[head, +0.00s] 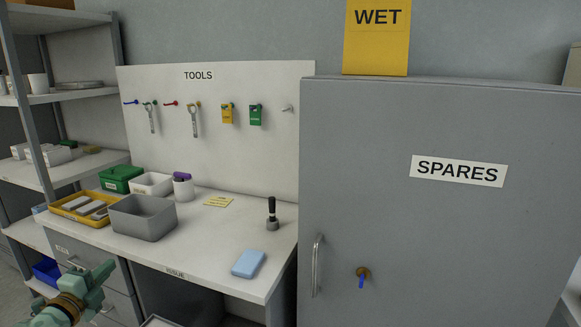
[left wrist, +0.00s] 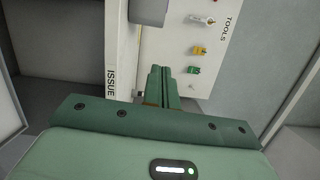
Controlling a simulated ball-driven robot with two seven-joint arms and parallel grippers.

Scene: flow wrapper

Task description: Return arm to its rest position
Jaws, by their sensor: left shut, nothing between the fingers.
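My left gripper (head: 101,271) is at the lower left of the head view, in front of the drawers under the bench. In the left wrist view its two green fingers (left wrist: 163,86) are together with nothing between them. The gripper touches none of the tools or boxes that I can see. My right gripper is in neither view.
The workbench (head: 205,235) holds a grey bin (head: 143,218), a yellow tray (head: 70,213), a blue case (head: 248,264) and a black-handled tool (head: 272,215). A tool board (head: 225,150) stands behind. The grey SPARES cabinet (head: 440,240) is shut, a key (head: 362,277) in it.

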